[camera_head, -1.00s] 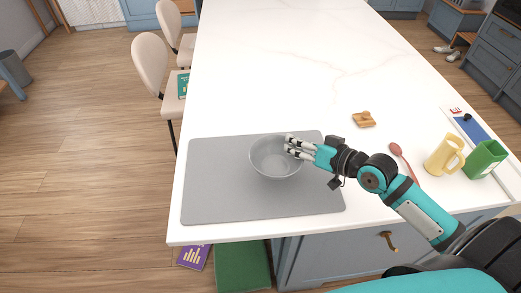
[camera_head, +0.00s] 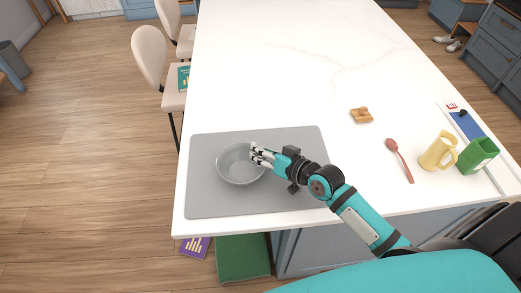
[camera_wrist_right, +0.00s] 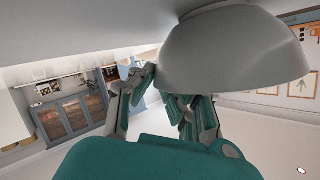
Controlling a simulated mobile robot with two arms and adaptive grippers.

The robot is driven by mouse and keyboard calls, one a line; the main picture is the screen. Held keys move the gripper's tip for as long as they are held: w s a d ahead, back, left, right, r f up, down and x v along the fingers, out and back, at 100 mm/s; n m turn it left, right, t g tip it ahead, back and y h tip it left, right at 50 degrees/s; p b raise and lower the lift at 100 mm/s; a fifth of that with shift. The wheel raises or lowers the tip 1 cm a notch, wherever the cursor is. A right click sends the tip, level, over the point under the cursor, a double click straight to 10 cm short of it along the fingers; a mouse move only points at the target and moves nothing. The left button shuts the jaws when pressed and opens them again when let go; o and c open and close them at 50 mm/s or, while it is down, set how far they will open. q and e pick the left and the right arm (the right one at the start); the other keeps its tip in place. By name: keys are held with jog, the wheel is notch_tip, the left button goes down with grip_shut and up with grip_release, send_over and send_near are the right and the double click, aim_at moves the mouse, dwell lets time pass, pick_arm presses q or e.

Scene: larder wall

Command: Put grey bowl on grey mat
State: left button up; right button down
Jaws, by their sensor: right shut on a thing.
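The grey bowl (camera_head: 238,166) is upright over the left-middle part of the grey mat (camera_head: 215,202) in the head view. I cannot tell whether its base touches the mat. My right gripper (camera_head: 262,153) is shut on the bowl's right rim. In the right wrist view the bowl (camera_wrist_right: 235,50) fills the upper right, beside the right gripper's fingers (camera_wrist_right: 160,105). My left gripper is not in view.
To the right on the white counter (camera_head: 300,70) are a wooden piece (camera_head: 361,115), a red spoon (camera_head: 400,160), a yellow mug (camera_head: 438,152) and a green container (camera_head: 478,155). The counter behind the mat is clear. Chairs (camera_head: 150,60) stand along the left edge.

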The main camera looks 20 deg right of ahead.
jog(key=c, duration=1.4)
grip_release()
jog(key=shift+r, duration=0.1)
jog(key=shift+s+d, duration=0.15)
jog(key=shift+s, duration=0.15)
jog(key=b+v, duration=0.2)
jog(key=v, duration=0.8)
jog(key=shift+s+d, duration=0.15)
jog(key=shift+s, duration=0.2)
jog(key=shift+s+d+r, duration=0.1)
jog(key=shift+s+r, duration=0.1)
jog(key=shift+s, duration=0.1)
